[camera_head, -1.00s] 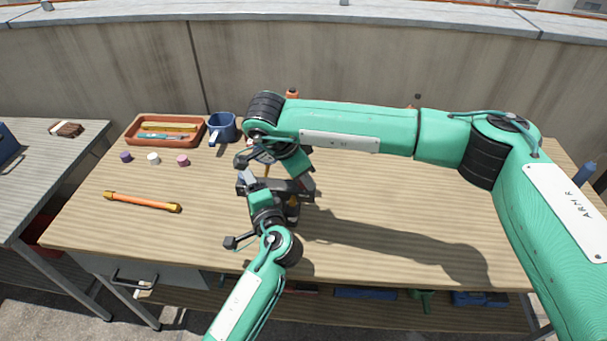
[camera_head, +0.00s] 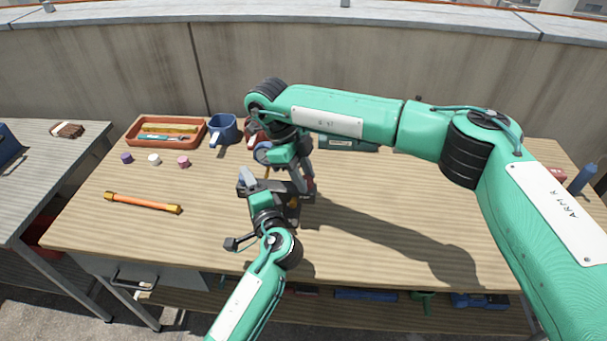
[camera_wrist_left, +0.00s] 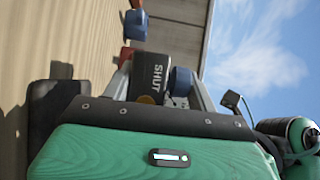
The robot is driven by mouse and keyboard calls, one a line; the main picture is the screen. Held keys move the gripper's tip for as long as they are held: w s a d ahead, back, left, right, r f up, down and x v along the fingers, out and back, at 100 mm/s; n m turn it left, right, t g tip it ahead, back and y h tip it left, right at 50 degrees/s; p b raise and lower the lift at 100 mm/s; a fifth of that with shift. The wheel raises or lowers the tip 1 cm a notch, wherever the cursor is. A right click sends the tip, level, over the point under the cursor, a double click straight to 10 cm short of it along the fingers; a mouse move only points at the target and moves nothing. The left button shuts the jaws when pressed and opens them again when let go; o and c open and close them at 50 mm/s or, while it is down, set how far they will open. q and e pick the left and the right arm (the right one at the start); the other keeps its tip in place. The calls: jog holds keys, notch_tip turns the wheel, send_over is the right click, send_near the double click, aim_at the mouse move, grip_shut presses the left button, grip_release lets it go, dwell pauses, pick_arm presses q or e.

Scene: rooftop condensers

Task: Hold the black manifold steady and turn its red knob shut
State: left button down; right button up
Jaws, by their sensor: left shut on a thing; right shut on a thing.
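The black manifold (camera_head: 292,212) stands on the wooden bench, mostly hidden by my grippers. In the left wrist view its dark block (camera_wrist_left: 152,76) carries the white word SHUT and sits between my left gripper's fingers. My left gripper (camera_head: 256,184) comes from the front and is shut on the manifold. My right gripper (camera_head: 303,186) reaches down from above and is shut at the manifold's right side. A small bit of red, seemingly the red knob (camera_head: 311,184), shows by its fingertips; the rest is hidden. How far the knob is turned cannot be seen.
An orange tray (camera_head: 131,135) with tools, a blue mug (camera_head: 223,128) and several small caps (camera_head: 154,159) are at the back left. An orange rod (camera_head: 143,203) lies at left. A green-grey case (camera_head: 345,144) is behind my right arm.

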pick_arm(q)
jog(key=shift+d, duration=0.1)
pick_arm(e)
jog(key=shift+w+m, duration=0.1)
jog(key=shift+m, duration=0.5)
jog(key=shift+g, duration=0.3)
jog(key=o, duration=1)
jog(key=shift+c, duration=0.2)
jog(key=v, duration=1.2)
jog(key=shift+d, duration=0.2)
jog(key=shift+r, duration=0.1)
